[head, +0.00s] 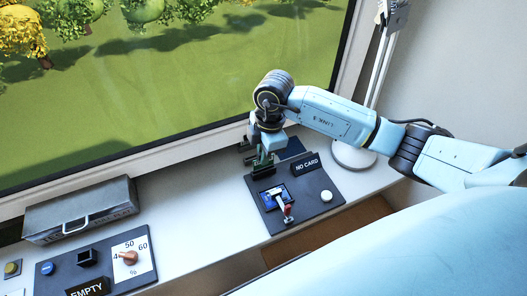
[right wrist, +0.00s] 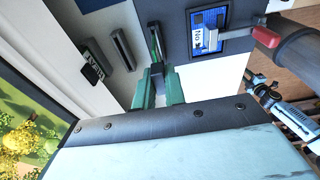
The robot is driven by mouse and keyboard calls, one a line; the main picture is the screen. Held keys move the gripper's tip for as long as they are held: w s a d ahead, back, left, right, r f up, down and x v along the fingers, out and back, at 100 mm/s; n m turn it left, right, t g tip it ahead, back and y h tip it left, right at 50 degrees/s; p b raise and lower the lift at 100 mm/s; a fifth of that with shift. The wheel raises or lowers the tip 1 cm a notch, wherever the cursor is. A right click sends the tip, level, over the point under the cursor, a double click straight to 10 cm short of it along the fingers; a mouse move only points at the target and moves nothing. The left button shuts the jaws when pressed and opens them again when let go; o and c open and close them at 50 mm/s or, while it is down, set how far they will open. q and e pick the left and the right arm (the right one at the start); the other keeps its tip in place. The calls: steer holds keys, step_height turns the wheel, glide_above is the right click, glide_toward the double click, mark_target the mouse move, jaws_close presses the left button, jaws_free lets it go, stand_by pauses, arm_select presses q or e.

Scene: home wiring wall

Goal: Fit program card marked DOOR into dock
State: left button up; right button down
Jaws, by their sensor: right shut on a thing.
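My right gripper (head: 262,158) is over the back left of the dark control panel (head: 311,203). In the right wrist view its green fingers (right wrist: 160,88) are shut on a thin dark piece, seen nearly edge-on, which looks like the program card (right wrist: 156,48). No DOOR mark can be read on it. A black block (head: 262,172), which seems to be the dock, is right below the gripper. I cannot tell whether the card is inside it. The panel's sign (head: 306,164) reads NO CARD. My left gripper is not in view.
A red-handled lever (head: 287,210) on a blue plate and a white button (head: 326,196) are on the panel. A white lamp base (head: 352,157) is behind it. A grey metal case (head: 82,210) and a dial panel (head: 100,268) are at left. Bare sill (head: 195,200) lies between.

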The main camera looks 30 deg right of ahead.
mark_target(264, 167)
steer(key=shift+f+b, duration=0.8)
steer(key=shift+f, duration=0.8)
steer(key=c, duration=1.4)
jaws_free()
steer(key=shift+r, duration=0.1)
steer(key=r, duration=0.4)
steer(key=d+r, duration=0.1)
steer(key=r, duration=0.3)
steer(key=r+b, duration=0.1)
steer(key=r, duration=0.4)
steer(key=shift+d+r, duration=0.1)
steer(key=shift+d, duration=0.25)
